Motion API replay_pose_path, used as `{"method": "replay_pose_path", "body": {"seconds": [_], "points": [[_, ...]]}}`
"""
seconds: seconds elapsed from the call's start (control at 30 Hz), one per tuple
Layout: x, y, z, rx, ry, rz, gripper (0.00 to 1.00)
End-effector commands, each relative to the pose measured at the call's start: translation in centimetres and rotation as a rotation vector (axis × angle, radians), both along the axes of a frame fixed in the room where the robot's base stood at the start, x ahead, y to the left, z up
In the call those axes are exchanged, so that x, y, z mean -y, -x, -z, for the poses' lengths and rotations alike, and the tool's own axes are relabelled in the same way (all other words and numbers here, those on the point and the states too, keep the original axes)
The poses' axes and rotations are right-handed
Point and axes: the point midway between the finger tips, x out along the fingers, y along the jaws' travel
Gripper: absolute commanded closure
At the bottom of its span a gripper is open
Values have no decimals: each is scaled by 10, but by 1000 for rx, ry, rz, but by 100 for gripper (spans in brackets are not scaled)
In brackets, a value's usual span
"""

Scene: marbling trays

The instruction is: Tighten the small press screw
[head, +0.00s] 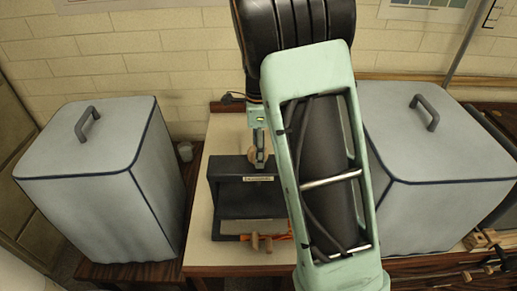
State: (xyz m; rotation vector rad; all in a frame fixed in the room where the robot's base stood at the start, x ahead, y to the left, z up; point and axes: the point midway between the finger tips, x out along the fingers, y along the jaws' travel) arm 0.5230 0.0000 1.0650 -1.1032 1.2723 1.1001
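The small press (228,202) is a dark block-like frame with a pale label on its front edge, standing on a light-topped table in the middle of the head view. A small tan wooden piece, seemingly the handle of the press screw (252,156), shows just above the press top. My gripper (260,160) points down at this piece from above, at the top back of the press. Its fingers overlap the tan piece in the picture. They are too small and edge-on to tell whether they grip it. The screw's shaft is not clearly visible.
Large grey covered boxes with top handles stand at left (85,170) and right (435,150) of the press. My arm hides the table's right part. An orange tool with a wooden handle (268,239) lies before the press. A brick wall (130,62) stands behind.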

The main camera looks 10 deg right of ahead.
Motion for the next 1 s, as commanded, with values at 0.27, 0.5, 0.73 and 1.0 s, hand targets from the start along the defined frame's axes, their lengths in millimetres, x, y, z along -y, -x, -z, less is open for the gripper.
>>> {"method": "replay_pose_path", "body": {"seconds": [0.27,0.5,0.73,1.0], "points": [[0,-1,-32,4,0,-2,40],[0,-1,-84,5,0,-1,40],[0,0,-114,2,-1,0,40],[0,0,-120,0,0,0,40]]}}
